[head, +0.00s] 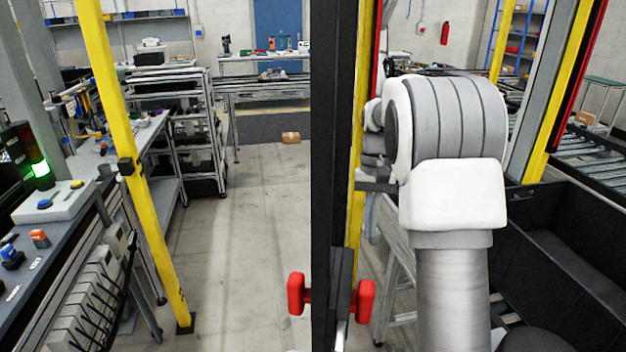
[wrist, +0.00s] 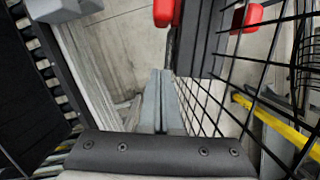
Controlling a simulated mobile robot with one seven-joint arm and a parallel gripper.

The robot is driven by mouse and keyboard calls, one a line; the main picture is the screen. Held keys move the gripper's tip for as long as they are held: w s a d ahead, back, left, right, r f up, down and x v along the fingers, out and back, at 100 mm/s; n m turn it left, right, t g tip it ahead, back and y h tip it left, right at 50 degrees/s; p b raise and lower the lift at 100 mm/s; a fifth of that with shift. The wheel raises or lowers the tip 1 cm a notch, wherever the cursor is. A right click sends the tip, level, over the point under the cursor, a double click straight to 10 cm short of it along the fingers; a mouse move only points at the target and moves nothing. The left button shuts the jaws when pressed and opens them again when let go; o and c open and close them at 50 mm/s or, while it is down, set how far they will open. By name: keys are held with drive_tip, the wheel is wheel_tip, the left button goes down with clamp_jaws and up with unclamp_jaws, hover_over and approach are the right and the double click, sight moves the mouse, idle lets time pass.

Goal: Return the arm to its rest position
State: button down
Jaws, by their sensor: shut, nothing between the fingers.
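My arm (head: 452,190) rises at the right of the head view, white and grey, bent over at a large rounded joint. My gripper (wrist: 162,85) shows in the middle of the wrist view, its two grey fingers together with nothing between them. It points down toward the floor beside a black wire mesh (wrist: 215,105). In the head view the arm's large joint hides most of the gripper's end.
A black post (head: 335,130) with red handles (head: 297,293) stands just left of my arm. A black bin (head: 560,250) lies to the right. A yellow post (head: 120,130) and workbench (head: 40,260) stand left. Open floor (head: 245,220) lies between.

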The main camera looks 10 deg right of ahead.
drive_tip(key=s+a+r+n+t, duration=0.2)
drive_tip(key=s+a+r+t, duration=0.3)
drive_tip(key=s+r, duration=0.55)
drive_tip(key=s+a+f+n+t, duration=0.1)
drive_tip(key=s+a, duration=0.1)
drive_tip(key=s, duration=0.5)
drive_tip(key=s+a+f+n+t+h, duration=0.1)
drive_tip(key=s+a+t, duration=0.1)
drive_tip(key=s, duration=0.5)
drive_tip(key=shift+a, duration=0.5)
